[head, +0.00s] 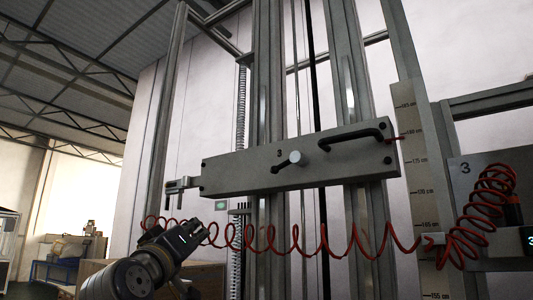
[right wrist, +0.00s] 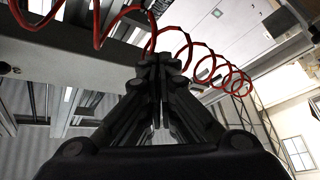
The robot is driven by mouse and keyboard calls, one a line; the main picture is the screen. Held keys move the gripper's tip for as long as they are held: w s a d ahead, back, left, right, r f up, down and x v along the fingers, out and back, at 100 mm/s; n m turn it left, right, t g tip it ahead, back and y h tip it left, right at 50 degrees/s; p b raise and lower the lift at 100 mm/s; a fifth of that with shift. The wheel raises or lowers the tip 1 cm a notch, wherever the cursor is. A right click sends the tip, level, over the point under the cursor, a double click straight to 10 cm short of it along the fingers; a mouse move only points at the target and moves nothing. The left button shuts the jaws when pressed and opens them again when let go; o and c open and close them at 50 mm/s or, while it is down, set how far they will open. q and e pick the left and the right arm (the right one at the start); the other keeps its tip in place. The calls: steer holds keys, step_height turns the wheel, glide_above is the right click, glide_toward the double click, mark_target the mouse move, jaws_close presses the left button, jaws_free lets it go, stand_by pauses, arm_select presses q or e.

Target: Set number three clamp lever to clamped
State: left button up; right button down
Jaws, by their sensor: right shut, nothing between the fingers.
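A grey carriage bar (head: 235,173) marked 3 spans the vertical rails in the head view. On its front, below the number, is a short clamp lever (head: 287,162) with a pale round knob, pointing right and slightly up. My right gripper (head: 195,234) is in front, below the bar's left end and well left of the lever, not touching it. In the right wrist view the gripper's fingers (right wrist: 159,66) are shut and empty, with a red coiled cord at their tips; contact with it is unclear. The lever is not identifiable there. My left gripper is not in view.
The red coiled cord (head: 262,240) stretches below the bar and partly overlaps my right gripper in the picture. A black handle (head: 350,139) sits right of the lever. A height scale (head: 418,170) and a panel marked 3 (head: 490,165) stand at right.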

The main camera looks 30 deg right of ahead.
mark_target(288, 164)
steer(key=s+r+m+g+h, duration=0.3)
steer(key=s+r+m+h, duration=0.2)
steer(key=s+r, duration=0.8)
steer(key=s+m, duration=0.1)
steer(key=s, duration=0.3)
steer(key=shift+s+d+r+m, duration=0.25)
steer(key=shift+s+r+m, duration=0.05)
steer(key=shift+s+m, duration=0.1)
steer(key=shift+w, duration=0.1)
steer(key=p+x, duration=0.7)
steer(key=x, duration=0.3)
steer(key=shift+s+d+f+p, duration=0.15)
steer(key=shift+d+f, duration=0.1)
steer(key=shift+f, duration=0.4)
steer(key=shift+s+d+f+p, duration=0.15)
steer(key=shift+d+f, duration=0.1)
steer(key=shift+f, duration=0.4)
steer(key=shift+s+d+f+p, duration=0.15)
steer(key=shift+d+f, duration=0.1)
steer(key=shift+f, duration=0.4)
